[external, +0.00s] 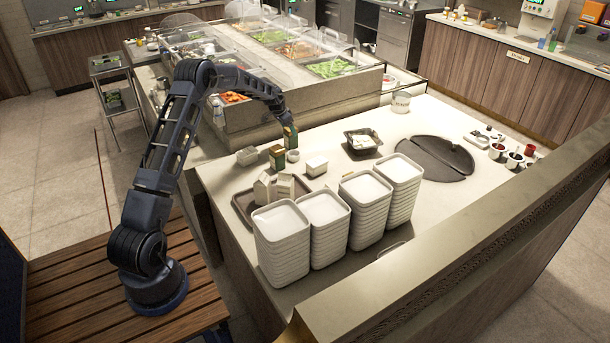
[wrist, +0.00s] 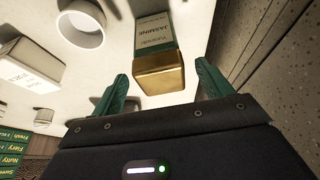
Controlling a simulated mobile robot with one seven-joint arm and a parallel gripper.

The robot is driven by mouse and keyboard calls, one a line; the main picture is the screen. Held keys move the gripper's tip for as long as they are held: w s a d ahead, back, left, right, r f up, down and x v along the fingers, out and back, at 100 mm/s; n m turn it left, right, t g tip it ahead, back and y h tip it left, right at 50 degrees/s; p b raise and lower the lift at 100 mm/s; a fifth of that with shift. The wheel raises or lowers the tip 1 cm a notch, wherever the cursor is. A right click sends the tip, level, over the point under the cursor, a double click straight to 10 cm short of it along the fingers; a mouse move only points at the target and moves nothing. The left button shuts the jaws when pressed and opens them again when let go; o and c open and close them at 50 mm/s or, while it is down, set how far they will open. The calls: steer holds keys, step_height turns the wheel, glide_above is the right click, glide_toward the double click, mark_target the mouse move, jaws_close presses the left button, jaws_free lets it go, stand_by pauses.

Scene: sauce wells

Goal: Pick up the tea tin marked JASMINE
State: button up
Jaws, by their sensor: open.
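The tea tin marked JASMINE (wrist: 158,35) shows in the wrist view, with a green and pale label and a gold end facing the camera. My gripper (wrist: 162,84) has its green fingers spread apart, one on each side of the tin's gold end. I see no clear contact between fingers and tin. In the external view my gripper (external: 287,117) is low over the counter's far left part. Two small green-and-pale shapes show there, one right below the gripper (external: 290,138) and one just in front (external: 277,158). Their labels are too small to read.
A white round cup (wrist: 80,25) and a pale box (wrist: 28,68) are left of the tin in the wrist view. In the external view a tray (external: 243,203) with cartons and several stacks of white dishes (external: 283,240) stand nearer. A dark square pan (external: 362,143) is to the right.

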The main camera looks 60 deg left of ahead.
steer(key=shift+x, duration=2.6)
steer(key=c, duration=1.2)
steer(key=shift+o, duration=0.2)
steer(key=shift+r, duration=0.15)
